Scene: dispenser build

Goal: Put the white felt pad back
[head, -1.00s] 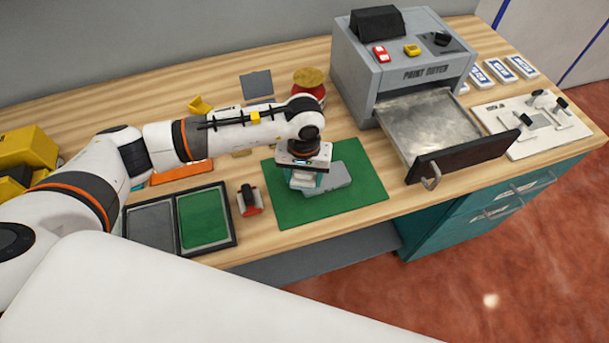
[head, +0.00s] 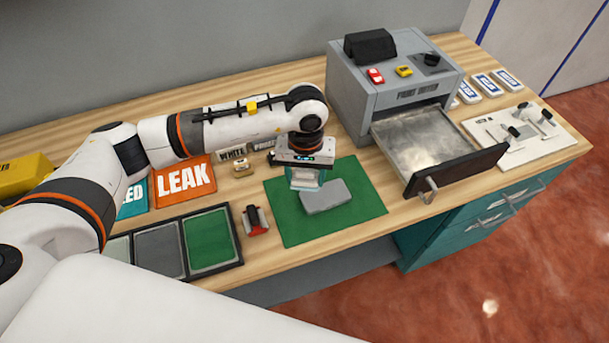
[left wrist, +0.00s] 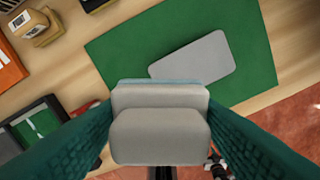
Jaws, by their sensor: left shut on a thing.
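My left gripper (head: 304,172) is above the back left part of the green mat (head: 285,225), pointing down. It is shut on a pale grey-white rounded block, which I take to be the white felt pad (left wrist: 160,135); a thin light-blue edge shows at its far side in the left wrist view. The two dark teal fingers flank it. A flat grey rounded slab (head: 325,196) lies on the mat just in front; it also shows in the left wrist view (left wrist: 192,58). My right gripper is not in view.
A row of framed pads, green (head: 210,238) and grey (head: 160,249), lies left of the mat, with a small red-and-black item (head: 255,221) between. An orange LEAK card (head: 184,181) lies behind. A grey machine (head: 395,85) has its drawer (head: 460,165) open to the right.

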